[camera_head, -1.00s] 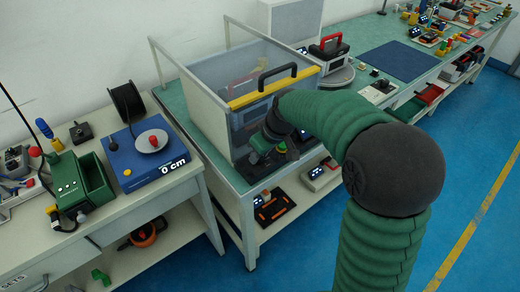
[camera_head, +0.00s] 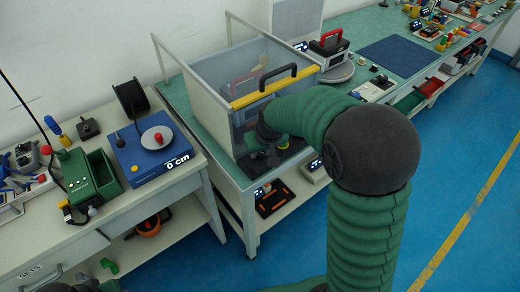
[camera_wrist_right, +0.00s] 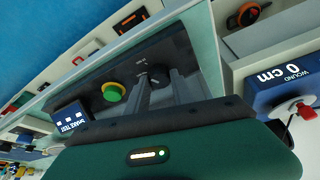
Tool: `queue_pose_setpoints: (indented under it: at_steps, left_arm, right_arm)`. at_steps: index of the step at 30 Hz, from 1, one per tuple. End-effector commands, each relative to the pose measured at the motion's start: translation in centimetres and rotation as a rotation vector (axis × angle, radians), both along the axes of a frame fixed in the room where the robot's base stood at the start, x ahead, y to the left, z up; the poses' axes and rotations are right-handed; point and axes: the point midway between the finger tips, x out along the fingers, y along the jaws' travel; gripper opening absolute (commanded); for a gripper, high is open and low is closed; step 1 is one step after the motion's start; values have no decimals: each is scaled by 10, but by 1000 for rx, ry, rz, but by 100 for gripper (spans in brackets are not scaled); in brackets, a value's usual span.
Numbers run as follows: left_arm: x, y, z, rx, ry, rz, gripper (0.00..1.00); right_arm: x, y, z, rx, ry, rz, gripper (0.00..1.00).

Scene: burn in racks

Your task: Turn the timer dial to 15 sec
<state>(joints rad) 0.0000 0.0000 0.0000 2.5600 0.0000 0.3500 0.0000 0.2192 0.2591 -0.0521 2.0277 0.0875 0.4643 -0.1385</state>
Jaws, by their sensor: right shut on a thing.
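The timer dial (camera_wrist_right: 157,74) is a small black knob on the dark control panel (camera_wrist_right: 178,45) in the right wrist view. My right gripper (camera_wrist_right: 163,82) reaches down to the panel with its two grey fingers on either side of the knob, shut on it. The dial's pointer and scale marks are too small to read. A green button with a yellow ring (camera_wrist_right: 113,91) and a lit display (camera_wrist_right: 72,117) sit on the same panel. In the head view my right gripper (camera_head: 268,150) is at the front of the clear-walled box, and it hides the dial.
The clear box (camera_head: 225,112) with a yellow-edged lid and black handle (camera_head: 278,72) stands right behind the panel. A blue winding unit (camera_head: 150,165) reading 0 cm is on the left bench. Open blue floor lies to the right.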

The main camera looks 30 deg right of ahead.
Motion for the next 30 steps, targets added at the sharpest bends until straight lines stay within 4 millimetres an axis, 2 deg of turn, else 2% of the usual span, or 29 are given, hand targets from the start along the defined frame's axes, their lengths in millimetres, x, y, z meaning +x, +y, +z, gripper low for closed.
queue_pose_setpoints:
  at_steps: [3, 4, 9, 17, 20, 23, 30]
  left_arm:
    - [0, 0, 0, 0, 0, 0, 36]
    - [0, 0, 0, 0, 0, 0, 36]
    - [0, 0, 0, 0, 0, 0, 36]
    - [0, 0, 0, 0, 0, 0, 36]
    - [0, 0, 2, 0, 0, 0, 36]
    - [0, 0, 7, 0, 0, 0, 36]
    - [0, 0, 22, 0, 0, 0, 36]
  right_arm:
    - [2, -1, 2, -1, -6, -2, 0]
    - [2, -1, 2, -1, -6, -2, 30]
    - [1, -1, 1, 0, -4, -1, 50]
    - [0, 0, 1, 0, -2, 0, 50]
    - [-2, 0, 8, 0, -2, 0, 50]
    - [-8, 2, 27, 0, -6, 0, 50]
    - [-34, 7, 93, -1, -7, 1, 50]
